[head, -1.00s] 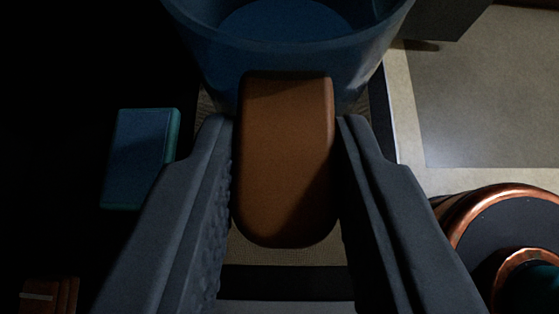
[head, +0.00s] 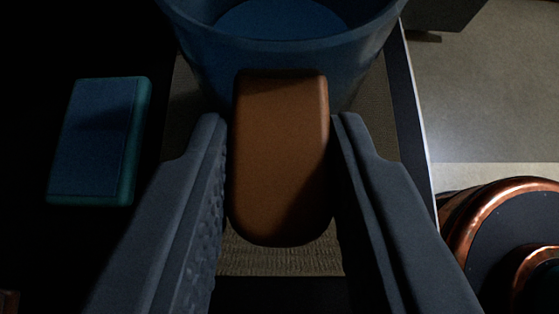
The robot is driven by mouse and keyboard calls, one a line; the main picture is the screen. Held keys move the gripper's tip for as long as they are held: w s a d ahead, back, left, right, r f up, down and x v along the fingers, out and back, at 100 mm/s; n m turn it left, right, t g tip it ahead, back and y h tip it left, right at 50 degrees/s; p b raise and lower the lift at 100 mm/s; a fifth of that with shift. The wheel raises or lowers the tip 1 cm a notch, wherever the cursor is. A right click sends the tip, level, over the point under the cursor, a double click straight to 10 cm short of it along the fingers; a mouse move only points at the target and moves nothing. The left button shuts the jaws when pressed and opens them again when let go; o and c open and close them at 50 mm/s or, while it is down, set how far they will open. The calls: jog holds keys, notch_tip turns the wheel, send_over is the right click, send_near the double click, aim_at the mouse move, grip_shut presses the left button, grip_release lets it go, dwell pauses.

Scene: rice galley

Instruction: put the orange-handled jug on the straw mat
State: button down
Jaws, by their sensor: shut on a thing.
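The jug (head: 205,52) is a blue vessel at the top of the head view, with its top edge cut off by the frame. Its orange-brown handle (head: 280,160) points toward me. My gripper (head: 280,125) is shut on the handle, one finger on each side. The straw mat (head: 275,258) is a woven tan rectangle below the jug and handle; its middle is hidden by them. I cannot tell whether the jug's base touches the mat.
A blue-teal block (head: 95,140) lies left of the mat on the dark surface. A round dark object with copper rims (head: 510,235) stands at the lower right. A pale edge (head: 415,110) bounds the dark surface on the right, with grey floor beyond.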

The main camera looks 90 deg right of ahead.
jog(key=shift+f, duration=0.5)
dwell(0.5)
jog(key=c, duration=1.1)
grip_release()
jog(key=shift+o, duration=0.2)
jog(key=v, duration=1.7)
jog(key=shift+a, duration=0.25)
jog(key=shift+r, duration=0.1)
